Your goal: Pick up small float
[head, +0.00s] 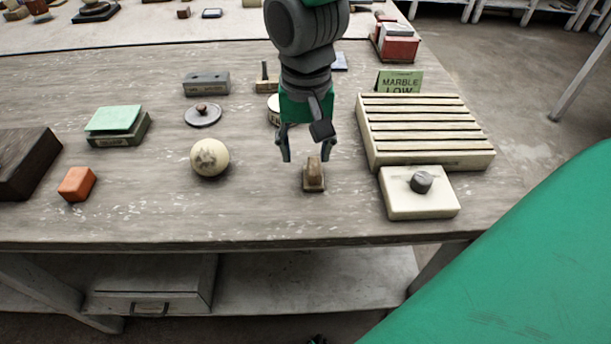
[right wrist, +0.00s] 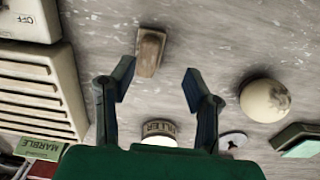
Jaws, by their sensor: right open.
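What looks like the small float (head: 314,181), a small tan and brown wooden piece with an upright grip, stands on the worn grey table near its front edge. My right gripper (head: 307,153) points down above it, open and empty, with its fingers apart on either side of the grip's upper end as seen from the head. In the right wrist view the float (right wrist: 150,52) lies just beyond the open fingertips (right wrist: 158,82), nearer the left finger, and does not appear to touch either. My left gripper is not in view.
A mottled cream sphere (head: 210,158) is to the left. A slatted cream rack (head: 425,130) and a pale box with a dark knob (head: 418,200) are to the right. A filler tub (right wrist: 158,134) sits behind the gripper. Bare table surrounds the float.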

